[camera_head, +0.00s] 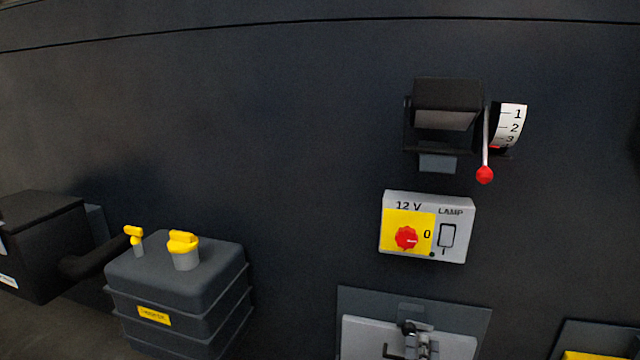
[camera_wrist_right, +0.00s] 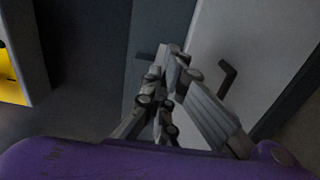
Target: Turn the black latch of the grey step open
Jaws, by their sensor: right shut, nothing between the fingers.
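The grey step (camera_head: 362,334) is cut off by the bottom edge of the head view, set in a dark frame. In the right wrist view its pale face (camera_wrist_right: 255,35) fills the right. The black latch (camera_wrist_right: 228,76) shows there as a small bent handle on that face. My right gripper (camera_head: 424,345) is in front of the step in the head view and covers part of it. In the wrist view its fingers (camera_wrist_right: 178,58) are together and empty, just left of the latch, with a visible gap in the picture. My left gripper is not in view.
Above the step is a 12 V lamp box (camera_head: 455,246) with a red knob. Higher is a red-tipped lever (camera_head: 485,172) beside a scale. A grey tank (camera_head: 212,265) with yellow caps stands left. The dark wall between is clear.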

